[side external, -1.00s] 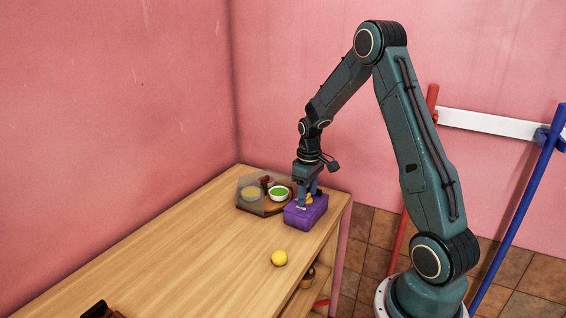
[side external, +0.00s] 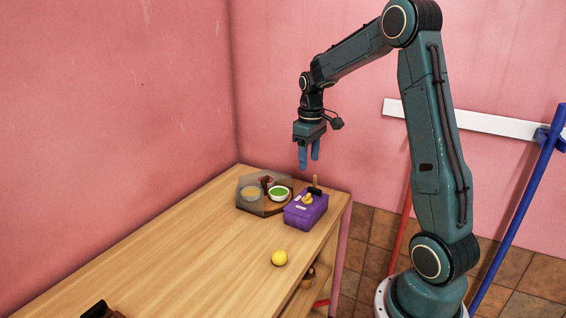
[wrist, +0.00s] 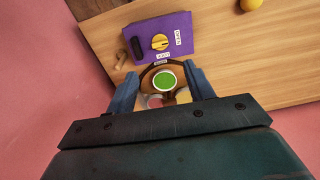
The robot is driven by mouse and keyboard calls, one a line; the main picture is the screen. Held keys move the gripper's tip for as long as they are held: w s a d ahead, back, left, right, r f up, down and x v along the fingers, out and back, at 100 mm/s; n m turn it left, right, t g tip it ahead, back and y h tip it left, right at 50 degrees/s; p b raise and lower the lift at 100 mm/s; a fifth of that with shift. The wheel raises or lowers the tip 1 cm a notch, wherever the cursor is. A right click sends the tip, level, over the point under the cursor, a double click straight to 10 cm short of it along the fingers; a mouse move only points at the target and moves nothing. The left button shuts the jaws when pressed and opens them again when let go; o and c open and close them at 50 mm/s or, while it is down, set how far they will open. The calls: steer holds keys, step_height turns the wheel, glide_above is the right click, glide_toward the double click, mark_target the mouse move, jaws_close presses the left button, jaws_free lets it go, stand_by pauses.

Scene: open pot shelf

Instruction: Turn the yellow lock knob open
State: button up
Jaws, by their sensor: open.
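The yellow lock knob (side external: 306,199) sits on top of the purple box (side external: 305,215) at the table's far right end. The wrist view shows the knob (wrist: 160,42) as a round disk with a dark line across it. Two small white labels with dark lettering lie beside it, one to its right and one below it. I cannot tell for sure which label the knob points at. My gripper (side external: 309,166) is open and empty, pointing down, well above the box. In the wrist view the fingers stand apart, and the knob lies beyond their tips, touched by neither.
A black handle-like part (wrist: 136,47) sits on the box beside the knob, with a wooden peg (wrist: 122,60) near it. Close by is a tray with a green-filled bowl (side external: 278,193) and other dishes. A yellow ball (side external: 280,258) lies nearer; the table's middle is clear.

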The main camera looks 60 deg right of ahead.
steer(key=shift+r, duration=1)
steer(key=s+a+r+t, duration=0.1)
steer(key=s+a+r, duration=0.25)
steer(key=a, duration=0.35)
steer(key=s+a+r+t, duration=0.1)
steer(key=s+a+r, duration=0.1)
steer(key=a+r, duration=0.35)
steer(key=s+a+f+t, duration=0.1)
steer(key=s+a+t, duration=0.2)
steer(key=s+a, duration=0.8)
steer(key=shift+s+a+f+n+t, duration=0.25)
steer(key=shift+s+a+n+t, duration=0.1)
steer(key=shift+s, duration=0.25)
